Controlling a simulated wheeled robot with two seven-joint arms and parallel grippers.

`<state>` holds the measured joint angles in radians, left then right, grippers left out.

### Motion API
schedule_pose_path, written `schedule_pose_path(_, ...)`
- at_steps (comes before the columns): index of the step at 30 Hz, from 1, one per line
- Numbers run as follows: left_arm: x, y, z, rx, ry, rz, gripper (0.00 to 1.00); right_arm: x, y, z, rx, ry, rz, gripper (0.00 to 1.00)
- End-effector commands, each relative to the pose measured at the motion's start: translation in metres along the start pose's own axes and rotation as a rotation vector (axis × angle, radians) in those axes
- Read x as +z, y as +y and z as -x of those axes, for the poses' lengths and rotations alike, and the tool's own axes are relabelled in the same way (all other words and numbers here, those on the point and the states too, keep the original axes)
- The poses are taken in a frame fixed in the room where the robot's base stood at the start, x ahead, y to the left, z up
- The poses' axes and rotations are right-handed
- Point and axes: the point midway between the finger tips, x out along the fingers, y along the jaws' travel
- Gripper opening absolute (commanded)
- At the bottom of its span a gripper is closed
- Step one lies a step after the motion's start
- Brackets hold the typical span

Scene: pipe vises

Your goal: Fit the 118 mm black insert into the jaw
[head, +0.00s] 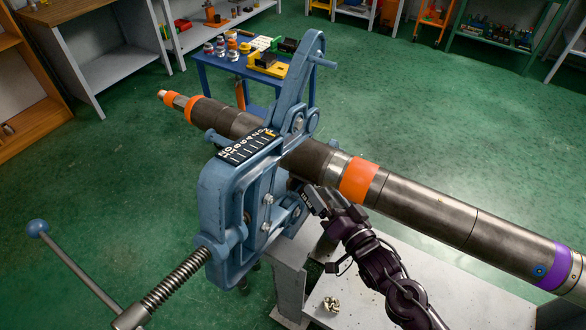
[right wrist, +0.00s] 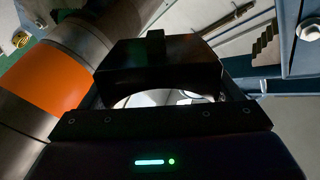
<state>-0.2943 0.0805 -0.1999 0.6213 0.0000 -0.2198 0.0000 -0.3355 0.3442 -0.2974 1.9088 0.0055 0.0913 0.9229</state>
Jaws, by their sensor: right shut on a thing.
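The blue pipe vise (head: 220,195) stands in the middle of the head view, with a long dark pipe (head: 310,160) passing through its jaw opening. My right gripper (head: 312,203) is beside the vise, below the pipe and close to the jaw's right side. It is shut on the black insert (right wrist: 160,62), which fills the middle of the right wrist view as a dark block with a raised tab on top. In the head view the insert is mostly hidden by the gripper and vise. I cannot tell whether it touches the jaw. My left gripper is not in view.
The pipe has orange bands (head: 360,179) and a purple band (head: 555,267). A grey bench (head: 450,290) is below my right arm. The vise's screw (head: 178,280) and handle (head: 82,268) stick out front left. A blue table (head: 235,72) with colored parts stands behind.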

Motion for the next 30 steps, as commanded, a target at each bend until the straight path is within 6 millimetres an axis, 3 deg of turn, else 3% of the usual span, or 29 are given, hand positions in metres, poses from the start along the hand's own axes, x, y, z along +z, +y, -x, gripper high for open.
schedule_pose_path(1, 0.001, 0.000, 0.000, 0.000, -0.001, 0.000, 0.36, 0.003, 0.004, -0.018, -0.035, -0.024, -0.136, 0.60)
schedule_pose_path(6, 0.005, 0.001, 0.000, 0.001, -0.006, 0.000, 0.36, 0.021, 0.008, -0.068, -0.127, -0.194, -0.637, 0.60)
schedule_pose_path(12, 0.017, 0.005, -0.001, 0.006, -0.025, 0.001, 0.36, 0.032, -0.008, -0.105, -0.166, -0.428, -0.985, 0.60)
schedule_pose_path(18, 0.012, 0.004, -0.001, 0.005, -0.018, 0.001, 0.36, 0.035, -0.022, -0.114, -0.172, -0.535, -1.074, 0.60)
schedule_pose_path(30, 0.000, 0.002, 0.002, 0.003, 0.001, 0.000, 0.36, 0.035, -0.023, -0.113, -0.171, -0.545, -1.078, 0.60)
